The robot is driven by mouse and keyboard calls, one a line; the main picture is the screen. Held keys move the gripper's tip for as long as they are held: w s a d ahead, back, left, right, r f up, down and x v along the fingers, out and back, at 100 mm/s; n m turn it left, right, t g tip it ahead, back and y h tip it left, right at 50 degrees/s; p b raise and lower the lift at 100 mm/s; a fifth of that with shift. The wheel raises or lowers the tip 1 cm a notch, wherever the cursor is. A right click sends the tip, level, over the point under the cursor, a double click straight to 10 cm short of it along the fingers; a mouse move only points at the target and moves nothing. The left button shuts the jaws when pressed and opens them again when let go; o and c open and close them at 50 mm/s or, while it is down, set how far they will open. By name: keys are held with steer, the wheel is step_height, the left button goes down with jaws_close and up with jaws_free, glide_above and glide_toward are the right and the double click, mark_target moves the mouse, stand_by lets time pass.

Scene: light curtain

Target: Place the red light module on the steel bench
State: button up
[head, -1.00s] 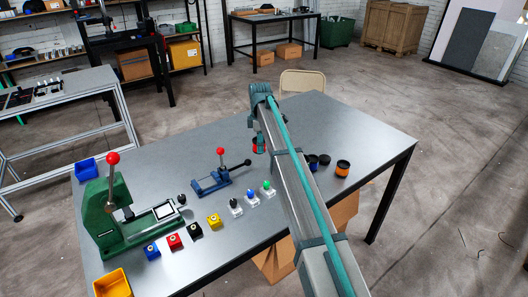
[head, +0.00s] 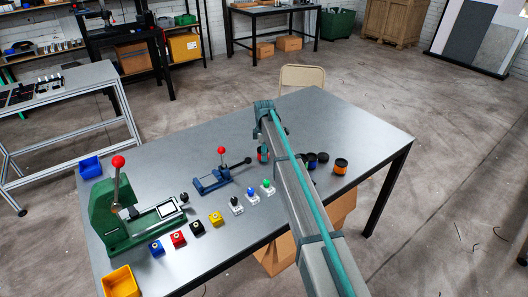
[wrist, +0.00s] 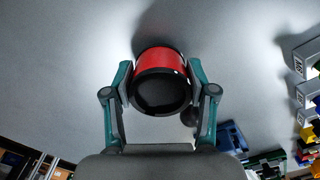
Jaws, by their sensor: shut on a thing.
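The red light module (wrist: 160,65), a red cylinder with black ends, is between the two fingers of my gripper (wrist: 160,78) in the wrist view. The fingers are shut on its sides. In the head view a small part of the red module (head: 263,155) shows below my gripper (head: 264,142), mostly hidden by my arm. It is over or on the grey steel bench (head: 330,120), toward the back middle. I cannot tell whether it touches the surface.
Dark modules (head: 322,158) and an orange one (head: 341,166) stand to the right. A blue press with a red knob (head: 221,151), a green press (head: 115,215), several coloured buttons and a yellow bin (head: 122,281) stand to the left. The far right bench is bare.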

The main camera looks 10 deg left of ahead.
steer(key=shift+f, duration=0.1)
steer(key=o, duration=1.3)
steer(key=shift+f, duration=0.1)
step_height(320, 180, up, 12)
steer(key=b, duration=0.4)
steer(key=shift+r, duration=0.2)
